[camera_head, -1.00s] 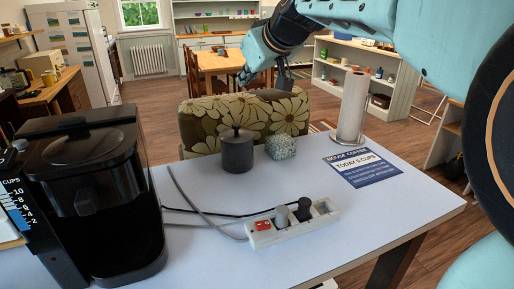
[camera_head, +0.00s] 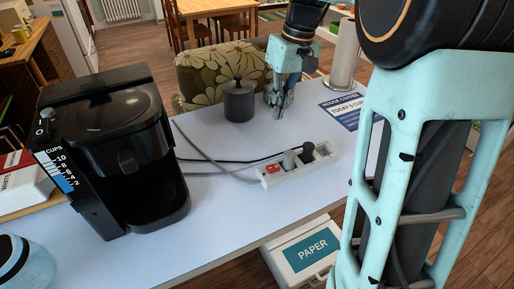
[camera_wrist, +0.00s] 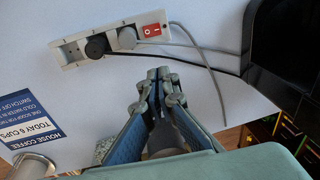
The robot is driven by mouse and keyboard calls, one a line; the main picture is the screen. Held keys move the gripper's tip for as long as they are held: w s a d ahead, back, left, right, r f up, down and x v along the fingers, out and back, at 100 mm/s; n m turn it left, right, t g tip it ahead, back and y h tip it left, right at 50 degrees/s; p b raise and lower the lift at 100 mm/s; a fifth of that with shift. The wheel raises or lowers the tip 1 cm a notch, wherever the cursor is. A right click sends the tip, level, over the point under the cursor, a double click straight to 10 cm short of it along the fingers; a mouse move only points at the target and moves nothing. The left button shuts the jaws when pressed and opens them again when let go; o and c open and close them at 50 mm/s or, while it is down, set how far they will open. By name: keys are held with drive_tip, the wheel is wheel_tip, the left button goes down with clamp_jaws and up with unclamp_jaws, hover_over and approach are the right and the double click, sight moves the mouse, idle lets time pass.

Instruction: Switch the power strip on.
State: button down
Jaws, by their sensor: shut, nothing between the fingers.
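The white power strip (camera_head: 296,166) lies on the table right of the coffee maker. Its red rocker switch (camera_head: 274,169) is at its left end in the head view. A grey plug (camera_head: 289,160) and a black plug (camera_head: 308,152) sit in its sockets. In the wrist view the strip (camera_wrist: 71,53) lies beyond the fingertips, with the red switch (camera_wrist: 151,31) at its right end. My gripper (camera_head: 274,113) points down over the table behind the strip, apart from it. Its fingers (camera_wrist: 158,76) are shut and empty. Which way the rocker is tipped cannot be told.
A black coffee maker (camera_head: 130,150) stands at the left. A dark lidded pot (camera_head: 239,101) is left of my gripper. Grey and black cables (camera_head: 205,156) run left from the strip.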

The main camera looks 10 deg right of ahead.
sight(269, 168)
drive_tip(key=shift+s+d+f+m+g, duration=0.15)
drive_tip(key=shift+s+g, duration=0.1)
drive_tip(key=shift+s, duration=0.35)
drive_tip(key=shift+s+d+f+m+g, duration=0.15)
drive_tip(key=shift+s+g, duration=0.1)
drive_tip(key=shift+s, duration=0.3)
drive_tip(key=f, duration=0.4)
drive_tip(key=a+f, duration=0.1)
drive_tip(key=f, duration=0.4)
drive_tip(key=a+f, duration=0.1)
drive_tip(key=f, duration=0.3)
drive_tip(key=shift+s+a+f, duration=0.15)
drive_tip(key=shift+s+f, duration=0.2)
